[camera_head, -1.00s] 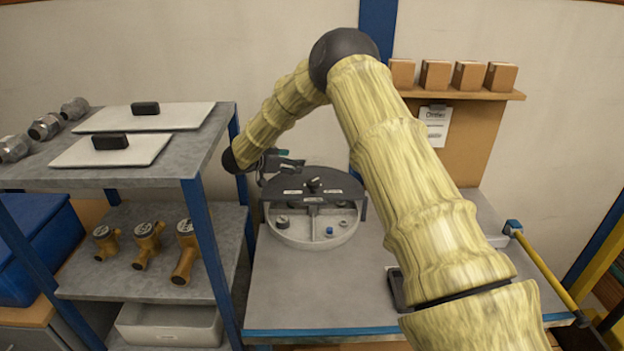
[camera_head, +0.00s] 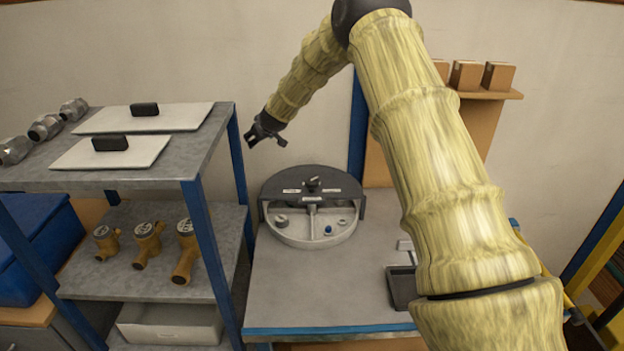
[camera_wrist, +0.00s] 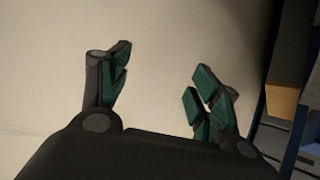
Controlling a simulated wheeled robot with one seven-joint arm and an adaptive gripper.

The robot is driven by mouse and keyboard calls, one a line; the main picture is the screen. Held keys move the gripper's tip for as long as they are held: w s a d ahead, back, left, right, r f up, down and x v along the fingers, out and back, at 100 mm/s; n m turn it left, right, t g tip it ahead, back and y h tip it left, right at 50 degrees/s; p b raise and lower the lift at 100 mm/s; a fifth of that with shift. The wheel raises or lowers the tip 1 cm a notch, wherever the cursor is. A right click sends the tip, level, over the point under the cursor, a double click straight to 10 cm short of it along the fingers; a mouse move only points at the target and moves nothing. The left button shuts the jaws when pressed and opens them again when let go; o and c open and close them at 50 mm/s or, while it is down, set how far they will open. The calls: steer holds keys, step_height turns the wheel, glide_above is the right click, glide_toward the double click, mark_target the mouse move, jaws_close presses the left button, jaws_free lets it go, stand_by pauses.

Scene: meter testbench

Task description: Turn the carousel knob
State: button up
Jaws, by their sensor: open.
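The carousel (camera_head: 310,238) is a round grey unit with a dark half cover (camera_head: 335,187) on the workbench, seen in the head view. Its black knob (camera_head: 313,184) stands at the middle of the cover. A small blue part (camera_head: 329,230) and a round grey part (camera_head: 281,220) show in its open front half. My gripper (camera_head: 267,141) is above and to the left of the carousel, apart from the knob. In the wrist view my gripper (camera_wrist: 160,85) is open, with nothing between its fingers and the plain wall behind them. The knob is not in the wrist view.
The workbench (camera_head: 310,290) is clear in front of the carousel; a dark tray (camera_head: 402,287) lies at its right. A shelf rack (camera_head: 190,165) stands close on the left, with white plates (camera_head: 165,117) on top and brass meters (camera_head: 148,240) below. Boxes (camera_head: 467,75) sit on a back shelf.

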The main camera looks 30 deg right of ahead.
steer(key=s+d+n+g+y, duration=0.1)
steer(key=s+n+g+y, duration=0.1)
steer(key=s+n+g, duration=0.35)
steer(key=n+g+h, duration=0.1)
steer(key=n+g, duration=0.4)
glide_above(312, 181)
steer(key=shift+m, duration=0.25)
steer(key=shift+w+d+f+p, duration=0.1)
steer(key=shift+f+p, duration=2.4)
steer(key=shift+f, duration=2.45)
steer(key=c, duration=1)
